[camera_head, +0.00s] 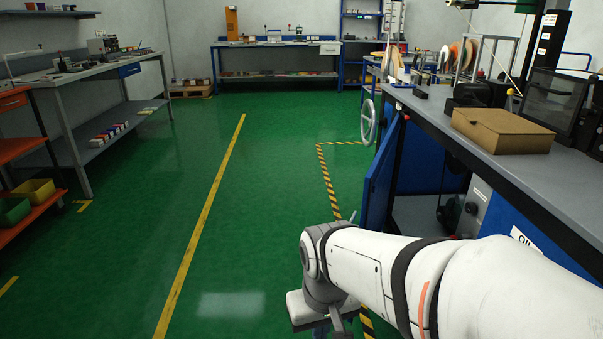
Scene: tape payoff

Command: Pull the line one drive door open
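The blue drive door (381,178) stands on the front of the long right-hand bench (520,175). It is swung out from the bench front at an angle, towards the aisle. To its right an open bay shows, with a dark round machine part (451,212) and a grey box (474,205) inside. My white arm reaches in from the lower right. My gripper (338,326) is at the bottom edge, below and left of the door and apart from it in the picture. Its fingertips are cut off or hidden, so its opening does not show.
A handwheel (369,122) sticks out from the bench beyond the door. A cardboard box (502,130) and a dark screen (552,104) stand on the bench top. Yellow-black floor tape (326,180) runs beside the bench. The green floor (265,215) to the left is clear.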

